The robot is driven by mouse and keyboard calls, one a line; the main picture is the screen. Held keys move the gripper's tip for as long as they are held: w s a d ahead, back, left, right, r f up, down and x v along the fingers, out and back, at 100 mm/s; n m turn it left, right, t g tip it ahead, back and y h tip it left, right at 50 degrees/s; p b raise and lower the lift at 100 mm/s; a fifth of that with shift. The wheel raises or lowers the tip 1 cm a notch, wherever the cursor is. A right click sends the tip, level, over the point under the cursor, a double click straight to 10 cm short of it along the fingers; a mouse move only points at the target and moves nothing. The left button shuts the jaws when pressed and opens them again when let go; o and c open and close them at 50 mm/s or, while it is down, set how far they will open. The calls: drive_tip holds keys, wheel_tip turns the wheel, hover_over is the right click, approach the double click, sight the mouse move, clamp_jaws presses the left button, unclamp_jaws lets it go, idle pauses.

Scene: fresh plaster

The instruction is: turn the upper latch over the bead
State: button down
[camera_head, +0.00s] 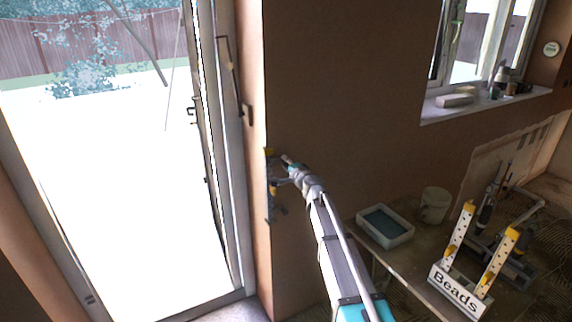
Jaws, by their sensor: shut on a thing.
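My gripper (277,178) reaches the upper part of this fitting, just below the yellow piece, and is shut on a small part there, which looks to be the upper latch. The latch's turn angle and the bead behind it are too small and partly hidden by my gripper to make out.
A low table stands right of my arm, with a white tray (365,232), a mug (435,204) and a rack marked Beads (457,291) holding yellow-tipped strips. A window sill (470,111) carries small items. The glazed door (120,190) is at left.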

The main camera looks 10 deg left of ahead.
drive_tip(key=shift+n, duration=0.8)
drive_tip(key=shift+c, duration=1.9)
unclamp_jaws()
drive_tip(key=shift+s, duration=0.1)
drive_tip(key=v, duration=1.2)
